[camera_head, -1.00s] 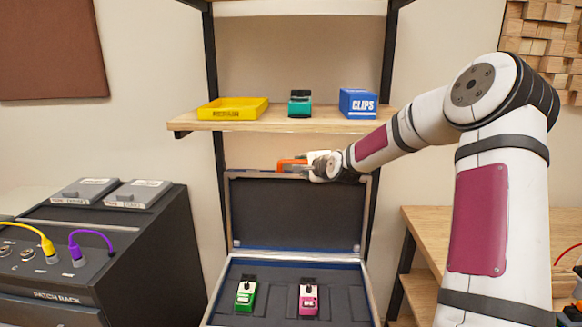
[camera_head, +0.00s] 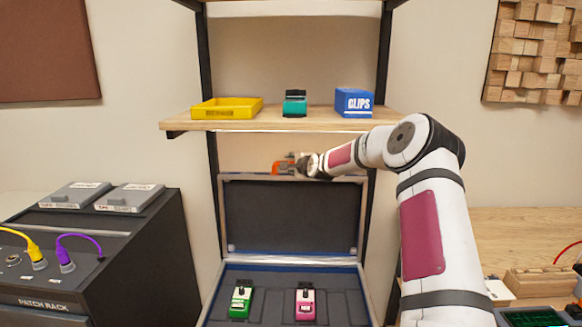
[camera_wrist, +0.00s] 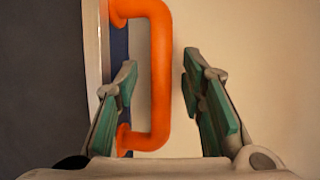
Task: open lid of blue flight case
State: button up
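The blue flight case stands open, its lid (camera_head: 292,215) upright at the back of the base (camera_head: 280,275). Its lining is dark, with a blue and metal rim. An orange handle (camera_wrist: 160,75) is on the lid's outer side; it also shows above the lid's top edge in the head view (camera_head: 283,168). My gripper (camera_wrist: 158,80) is open at the handle. The handle's bar lies between the two green-padded fingers, with gaps on both sides. The left finger is between bar and lid. In the head view the gripper (camera_head: 292,166) is at the lid's top edge.
A green pedal (camera_head: 240,299) and a pink pedal (camera_head: 305,302) sit in the base. A shelf (camera_head: 280,125) above the lid holds a yellow tray, teal pedal and blue box. A patch rack (camera_head: 90,260) stands left, a wooden bench (camera_head: 525,240) right.

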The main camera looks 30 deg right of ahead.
jog(key=shift+w+d+f, duration=0.1)
jog(key=shift+w+f, duration=0.1)
jog(key=shift+w, duration=0.4)
jog(key=shift+c, duration=0.5)
